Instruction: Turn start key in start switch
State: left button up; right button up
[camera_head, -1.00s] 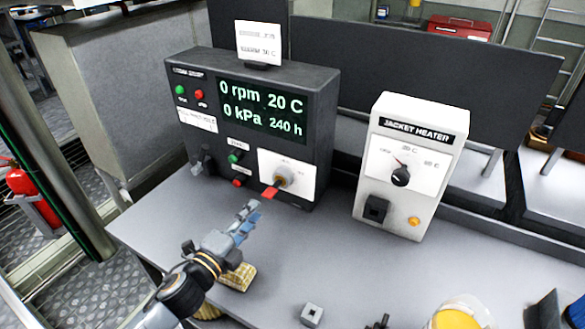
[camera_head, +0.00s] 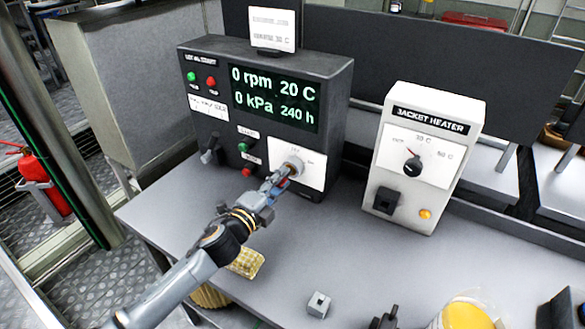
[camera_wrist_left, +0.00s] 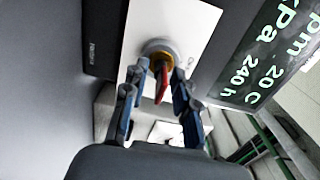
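The start switch (camera_head: 294,167) is a round knob on a white plate at the lower right of the dark control panel (camera_head: 225,145). In the left wrist view, the start switch (camera_wrist_left: 158,50) has a yellowish ring, and the red start key (camera_wrist_left: 162,82) sticks out of it. My left gripper (camera_head: 280,179) is at the switch, largely covering the key in the head view. In the wrist view its fingers (camera_wrist_left: 160,78) are apart, one on each side of the key, with gaps visible.
A white jacket heater box (camera_head: 425,155) with a dial stands to the right. The panel also has a green button (camera_head: 243,147), a red button (camera_head: 247,171) and a dark lever (camera_head: 209,150). A small grey block (camera_head: 318,304) lies on the bench (camera_head: 385,270), whose middle is clear.

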pick_arm(q)
grip_shut()
jog(key=m, duration=0.4)
jog(key=shift+r+m, duration=0.1)
jog(key=shift+m, duration=0.2)
jog(key=m, duration=0.8)
jog(key=shift+o, duration=1.2)
grip_release()
